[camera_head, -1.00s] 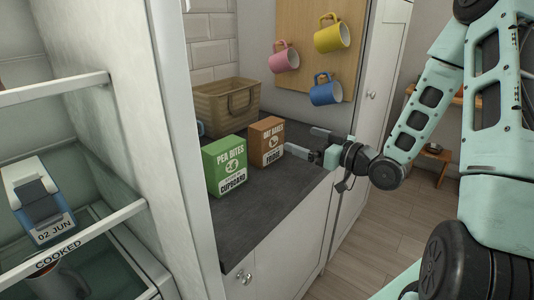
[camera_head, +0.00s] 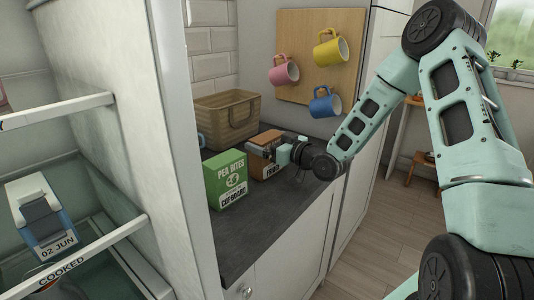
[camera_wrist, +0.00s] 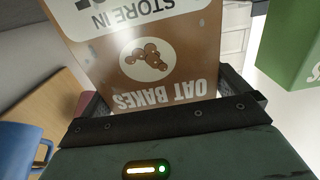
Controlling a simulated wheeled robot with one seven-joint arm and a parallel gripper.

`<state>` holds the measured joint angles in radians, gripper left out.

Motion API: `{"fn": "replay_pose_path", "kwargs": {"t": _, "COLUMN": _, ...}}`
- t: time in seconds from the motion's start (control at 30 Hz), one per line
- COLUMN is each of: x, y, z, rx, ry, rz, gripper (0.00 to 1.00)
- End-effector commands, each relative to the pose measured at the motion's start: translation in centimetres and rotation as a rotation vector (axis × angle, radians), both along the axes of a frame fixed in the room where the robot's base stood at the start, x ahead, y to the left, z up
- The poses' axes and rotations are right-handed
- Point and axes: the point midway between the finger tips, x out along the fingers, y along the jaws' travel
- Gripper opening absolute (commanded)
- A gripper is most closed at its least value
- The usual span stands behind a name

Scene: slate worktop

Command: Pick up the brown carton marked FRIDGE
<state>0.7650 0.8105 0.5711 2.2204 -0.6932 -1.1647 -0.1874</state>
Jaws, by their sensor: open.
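The brown carton (camera_head: 266,143) stands upright on the slate worktop, right of the green carton. Its front reads FRIDGE in the head view. In the wrist view the brown carton (camera_wrist: 145,65) shows upside down with OAT BAKES, a biscuit picture and part of STORE IN. My gripper (camera_head: 262,150) is open at the carton, partly covering its front in the head view. In the wrist view my gripper (camera_wrist: 165,95) has one finger at each side of the carton. I cannot tell whether the fingers touch it.
A green PEA BITES carton (camera_head: 226,179) marked CUPBOARD stands close on the left. A woven basket (camera_head: 225,115) is behind. Pink (camera_head: 284,70), yellow (camera_head: 330,47) and blue (camera_head: 324,102) mugs hang on a board. The open fridge (camera_head: 110,130) is at left. The front worktop (camera_head: 265,220) is clear.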

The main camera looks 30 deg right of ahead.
Motion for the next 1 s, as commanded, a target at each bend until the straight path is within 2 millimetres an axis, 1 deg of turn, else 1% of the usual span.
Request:
{"fn": "replay_pose_path", "kwargs": {"t": 0.23, "x": 0.3, "y": 0.1, "z": -0.1, "rx": 0.000, "ry": 0.001, "rz": -0.001, "gripper": 1.00}}
{"fn": "replay_pose_path", "kwargs": {"t": 0.27, "x": 0.3, "y": 0.1, "z": -0.1, "rx": 0.000, "ry": 0.001, "rz": -0.001, "gripper": 0.97}}
{"fn": "replay_pose_path", "kwargs": {"t": 0.3, "x": 0.3, "y": 0.1, "z": -0.1, "rx": 0.000, "ry": 0.001, "rz": -0.001, "gripper": 0.86}}
{"fn": "replay_pose_path", "kwargs": {"t": 0.37, "x": 0.3, "y": 0.1, "z": -0.1, "rx": 0.000, "ry": 0.001, "rz": -0.001, "gripper": 0.69}}
{"fn": "replay_pose_path", "kwargs": {"t": 0.4, "x": 0.3, "y": 0.1, "z": -0.1, "rx": 0.000, "ry": 0.001, "rz": -0.001, "gripper": 0.63}}
{"fn": "replay_pose_path", "kwargs": {"t": 0.67, "x": 0.3, "y": 0.1, "z": 0.1, "rx": -0.001, "ry": -0.001, "rz": 0.000, "gripper": 0.64}}
{"fn": "replay_pose_path", "kwargs": {"t": 0.77, "x": 0.3, "y": 0.1, "z": 0.5, "rx": -0.001, "ry": -0.003, "rz": 0.000, "gripper": 0.64}}
{"fn": "replay_pose_path", "kwargs": {"t": 0.87, "x": 0.3, "y": 0.1, "z": 1.2, "rx": -0.003, "ry": -0.003, "rz": 0.000, "gripper": 0.64}}
{"fn": "replay_pose_path", "kwargs": {"t": 1.0, "x": 0.3, "y": 0.1, "z": 3.2, "rx": -0.004, "ry": -0.006, "rz": -0.001, "gripper": 0.64}}
